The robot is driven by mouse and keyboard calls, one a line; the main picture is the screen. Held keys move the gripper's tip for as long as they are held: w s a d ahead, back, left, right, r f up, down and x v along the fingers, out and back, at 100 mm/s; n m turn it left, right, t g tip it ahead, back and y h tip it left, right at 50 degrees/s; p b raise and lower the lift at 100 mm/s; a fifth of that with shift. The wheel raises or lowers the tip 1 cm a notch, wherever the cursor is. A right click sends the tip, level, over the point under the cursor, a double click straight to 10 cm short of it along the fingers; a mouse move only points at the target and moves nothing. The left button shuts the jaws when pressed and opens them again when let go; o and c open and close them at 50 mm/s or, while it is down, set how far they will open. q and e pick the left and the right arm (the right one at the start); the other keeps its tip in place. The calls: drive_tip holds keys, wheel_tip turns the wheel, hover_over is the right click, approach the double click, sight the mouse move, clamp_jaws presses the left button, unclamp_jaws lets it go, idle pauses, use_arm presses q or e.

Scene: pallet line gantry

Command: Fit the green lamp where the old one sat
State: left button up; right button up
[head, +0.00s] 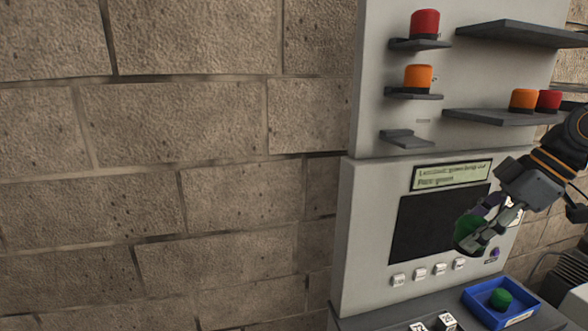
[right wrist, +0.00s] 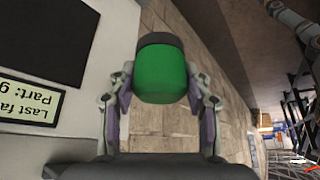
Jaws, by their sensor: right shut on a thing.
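My right gripper (head: 478,236) is shut on a green lamp (head: 466,228) in front of the dark screen of the grey cabinet (head: 377,180). In the right wrist view the green lamp (right wrist: 160,76) sits between the two fingers, its dark base pointing away from the palm. An empty dark bracket (head: 404,139) is on the cabinet's upper panel, below a bracket with an orange lamp (head: 418,77) and one with a red lamp (head: 425,23). Another green lamp (head: 501,299) lies in a blue tray (head: 478,307). My left gripper is not in view.
Shelves on the right of the panel jut out; the lower shelf (head: 478,117) holds an orange lamp (head: 523,99) and a red lamp (head: 549,99). A small display (head: 451,175) shows text naming green. White buttons sit below the screen. A block wall stands left.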

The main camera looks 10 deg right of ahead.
drive_tip(key=w+a+f+n+g+y, duration=0.15)
drive_tip(key=w+a+f+n, duration=0.25)
drive_tip(key=a+f, duration=0.75)
drive_tip(key=w+d+f+m+t+h, duration=0.2)
drive_tip(key=w+d+f+m, duration=0.35)
drive_tip(key=f, duration=0.35)
drive_tip(key=w+d+f+m+t+h, duration=0.2)
drive_tip(key=w+d+f+m, duration=0.2)
drive_tip(key=d+f+m, duration=0.3)
drive_tip(key=s+a+n+g+y+b, duration=0.1)
drive_tip(key=s+a+n+b, duration=0.1)
drive_tip(key=s+a+n, duration=0.2)
drive_tip(key=s+a+n+g+y+b, duration=0.1)
drive_tip(key=s+a+n, duration=0.3)
drive_tip(key=s+a, duration=0.6)
drive_tip(key=a+r, duration=0.1)
drive_tip(key=a, duration=0.5)
drive_tip(key=shift+a+g+y+b, duration=0.15)
drive_tip(key=shift+g+y+b, duration=0.2)
drive_tip(key=shift+b, duration=0.05)
drive_tip(key=shift+s+n, duration=0.1)
drive_tip(key=shift+n, duration=0.15)
